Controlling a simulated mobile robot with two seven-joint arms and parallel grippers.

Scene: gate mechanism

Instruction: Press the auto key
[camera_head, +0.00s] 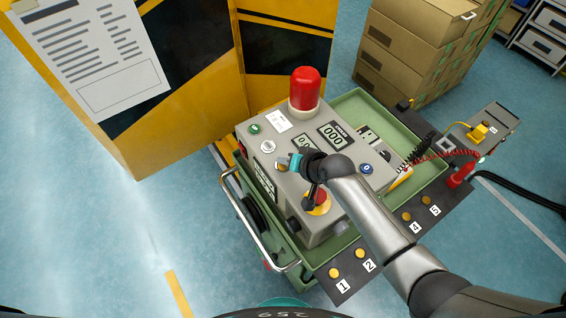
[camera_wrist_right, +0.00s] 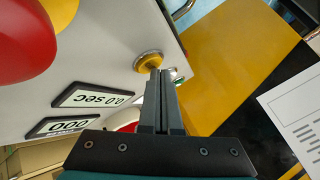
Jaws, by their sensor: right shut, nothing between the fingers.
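The grey control box (camera_head: 330,185) has several round buttons on its sloped top; no label reading "auto" is legible. My right gripper (camera_head: 283,163) is over the box's left part, beside a white button (camera_head: 267,146) and near a green button (camera_head: 254,128). In the right wrist view the gripper (camera_wrist_right: 159,74) is shut and empty. Its tips overlap the lower edge of a yellow button (camera_wrist_right: 148,60) with a metal ring; I cannot tell whether they touch. My left gripper is not in view.
A red beacon (camera_head: 304,88) stands at the box's back. A red-and-yellow emergency stop (camera_head: 318,203) is close to my right wrist. A blue button (camera_head: 367,169) and displays (camera_head: 333,135) are to the right. Yellow-black panels (camera_head: 200,75) stand behind.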

